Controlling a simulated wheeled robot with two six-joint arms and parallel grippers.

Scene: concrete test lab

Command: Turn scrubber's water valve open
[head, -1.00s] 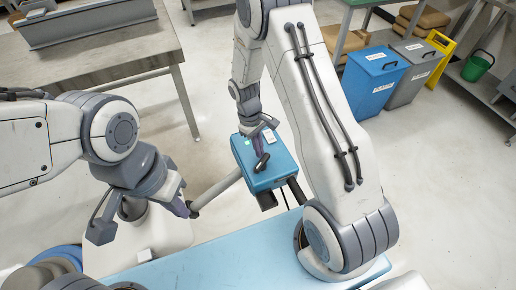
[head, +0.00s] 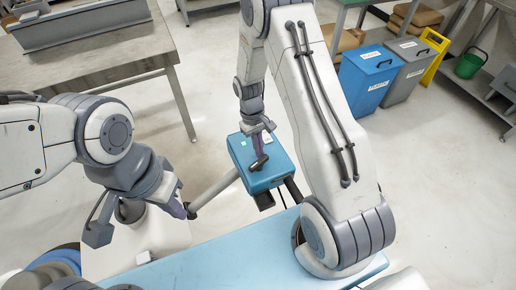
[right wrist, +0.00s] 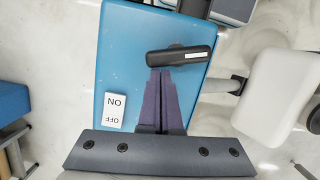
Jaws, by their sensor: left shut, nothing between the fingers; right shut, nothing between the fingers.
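The scrubber's blue box (head: 276,178) stands in the middle of the head view. A black valve lever (head: 259,163) lies on its top and also shows in the right wrist view (right wrist: 182,56), where it lies nearly crosswise. A white ON/OFF label (right wrist: 115,110) is on the same blue face. My right gripper (head: 257,153) is over the box, its purple fingers shut and empty; their tips (right wrist: 161,71) are right at the lever's left half. I cannot tell whether they touch it. My left gripper (head: 190,213) is shut and empty, left of the box beside a grey tube.
A grey tube (head: 212,190) runs left from the box. A light blue surface (head: 225,255) lies in front. A grey table (head: 100,60) stands at back left. Blue and grey bins (head: 372,80) and a yellow sign (head: 434,55) are at back right. Floor between is clear.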

